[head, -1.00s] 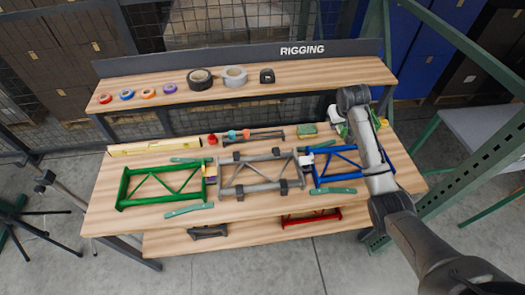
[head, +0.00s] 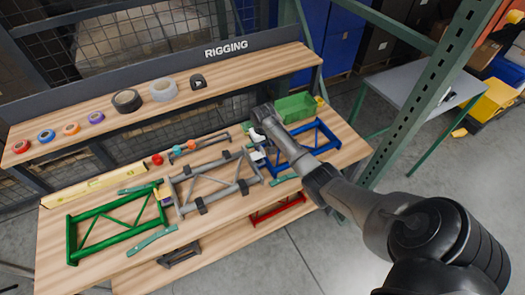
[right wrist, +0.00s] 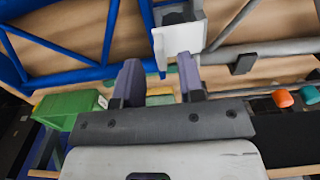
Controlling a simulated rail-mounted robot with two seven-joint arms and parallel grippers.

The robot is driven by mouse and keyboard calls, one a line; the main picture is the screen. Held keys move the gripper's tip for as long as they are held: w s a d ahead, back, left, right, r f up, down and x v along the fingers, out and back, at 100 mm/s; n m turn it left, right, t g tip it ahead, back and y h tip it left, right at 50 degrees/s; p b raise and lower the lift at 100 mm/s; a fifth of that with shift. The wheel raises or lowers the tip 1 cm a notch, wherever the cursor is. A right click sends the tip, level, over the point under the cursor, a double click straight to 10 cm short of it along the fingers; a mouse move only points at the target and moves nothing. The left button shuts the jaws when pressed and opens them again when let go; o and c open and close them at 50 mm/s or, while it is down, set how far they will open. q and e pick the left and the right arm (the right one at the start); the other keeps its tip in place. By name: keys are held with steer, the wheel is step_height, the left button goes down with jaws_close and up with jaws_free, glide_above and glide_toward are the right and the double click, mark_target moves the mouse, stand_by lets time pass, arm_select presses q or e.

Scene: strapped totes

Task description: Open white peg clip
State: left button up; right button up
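The white peg clip (head: 258,157) sits where the blue truss frame (head: 327,132) meets the grey truss frame (head: 184,191) on the bench. In the right wrist view the clip (right wrist: 180,40) is a white box-like piece with a dark opening, just beyond my fingertips. My right gripper (right wrist: 160,72) is open, its two purple-grey fingers apart with nothing visibly held between them. In the head view this gripper (head: 258,140) is close to the clip, partly hidden by its own wrist; contact cannot be told. My left gripper is not in view.
A green bin (head: 296,106) stands behind the blue frame. Tape rolls (head: 127,100) line the raised shelf. A green rack post (head: 425,95) rises at the right.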

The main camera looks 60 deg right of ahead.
mark_target(263, 150)
steer(key=shift+f, duration=1.7)
steer(key=shift+c, duration=0.4)
jaws_close()
